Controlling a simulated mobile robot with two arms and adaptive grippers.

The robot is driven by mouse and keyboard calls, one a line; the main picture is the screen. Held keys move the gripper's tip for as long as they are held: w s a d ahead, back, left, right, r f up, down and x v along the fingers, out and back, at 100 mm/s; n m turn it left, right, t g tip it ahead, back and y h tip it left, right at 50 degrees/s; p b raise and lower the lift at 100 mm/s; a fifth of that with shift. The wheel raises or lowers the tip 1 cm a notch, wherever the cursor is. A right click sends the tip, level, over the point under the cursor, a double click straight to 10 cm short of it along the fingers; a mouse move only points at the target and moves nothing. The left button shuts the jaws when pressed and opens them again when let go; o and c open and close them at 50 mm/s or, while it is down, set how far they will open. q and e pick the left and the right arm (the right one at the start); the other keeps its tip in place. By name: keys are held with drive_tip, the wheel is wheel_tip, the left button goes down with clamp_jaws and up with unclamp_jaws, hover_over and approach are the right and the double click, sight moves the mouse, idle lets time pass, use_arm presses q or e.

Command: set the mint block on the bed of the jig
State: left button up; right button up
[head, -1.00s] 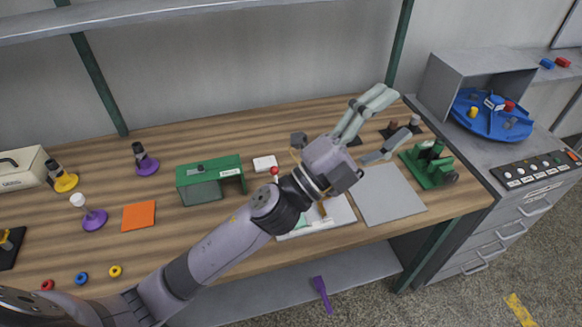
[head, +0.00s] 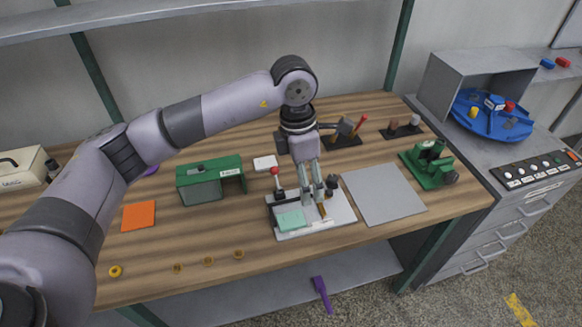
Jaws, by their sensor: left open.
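The mint block (head: 291,220) lies flat on the front left part of the pale plate of the jig (head: 345,213). A lever with a red knob (head: 275,171) rises at the jig's back left. My left gripper (head: 312,197) points down over the middle of the jig, fingers apart, just right of and behind the mint block. It does not hold the block. A brown upright piece (head: 322,211) stands by the fingertips; whether they touch it I cannot tell. My fingers hide part of the jig. My right gripper is not in view.
A grey mat (head: 384,194) lies right of the jig, with a green vise-like device (head: 430,164) beyond. A green box-like fixture (head: 210,179) and an orange square (head: 139,216) are on the left. Several small rings (head: 208,261) lie along the front edge.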

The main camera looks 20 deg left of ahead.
use_arm(q)
drive_tip(key=a, duration=0.1)
drive_tip(key=a+y, duration=0.1)
drive_tip(key=w+a+r, duration=0.1)
drive_tip(key=shift+a+y, duration=0.3)
drive_tip(key=shift+f, duration=0.1)
drive_tip(key=p, duration=0.4)
approach(291, 219)
wheel_tip(291, 219, down, 8)
drive_tip(key=shift+s+f, duration=0.15)
drive_tip(key=shift+s, duration=0.05)
drive_tip(key=shift+c, duration=0.2)
drive_tip(key=c, duration=1.2)
